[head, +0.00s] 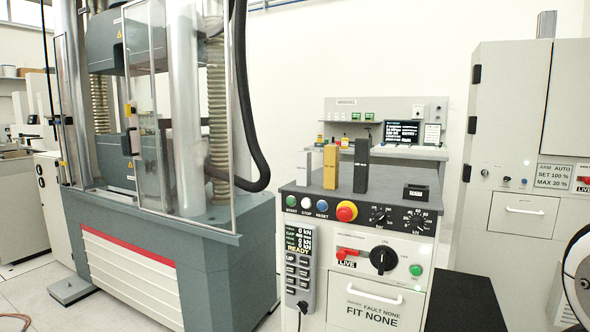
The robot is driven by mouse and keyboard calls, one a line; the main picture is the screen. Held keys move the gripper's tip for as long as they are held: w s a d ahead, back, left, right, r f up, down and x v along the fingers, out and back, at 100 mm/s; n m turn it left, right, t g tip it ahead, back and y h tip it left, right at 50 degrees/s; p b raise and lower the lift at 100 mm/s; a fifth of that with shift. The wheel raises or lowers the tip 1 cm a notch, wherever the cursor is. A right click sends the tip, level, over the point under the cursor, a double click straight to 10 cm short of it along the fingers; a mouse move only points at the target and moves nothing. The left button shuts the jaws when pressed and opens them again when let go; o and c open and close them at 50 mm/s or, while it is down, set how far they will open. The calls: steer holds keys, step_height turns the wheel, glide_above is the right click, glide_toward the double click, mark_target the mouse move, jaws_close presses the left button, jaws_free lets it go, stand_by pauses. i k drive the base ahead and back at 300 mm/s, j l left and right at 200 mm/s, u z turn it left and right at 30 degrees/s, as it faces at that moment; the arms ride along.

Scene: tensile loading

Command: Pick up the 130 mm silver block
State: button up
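Three upright blocks stand in a row on the dark top of the control console (405,182). The left one is a pale silver block (303,166), the shortest of the three. Beside it stands a gold block (331,167), a little taller. To their right is a dark grey block (361,166), the tallest. The blocks stand apart from one another. I cannot read any lengths on them. My gripper is not in view. A white rounded part at the right edge may be part of my arm.
The console front has buttons, a red emergency knob (346,211) and dials. A small black box (416,192) sits at the top's right. A large testing machine with clear guards (150,110) stands left. A tall grey cabinet (510,150) stands right, and a shelf bench (385,150) behind.

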mark_target(304, 157)
steer(key=i+l+u, duration=0.1)
steer(key=i, duration=0.9)
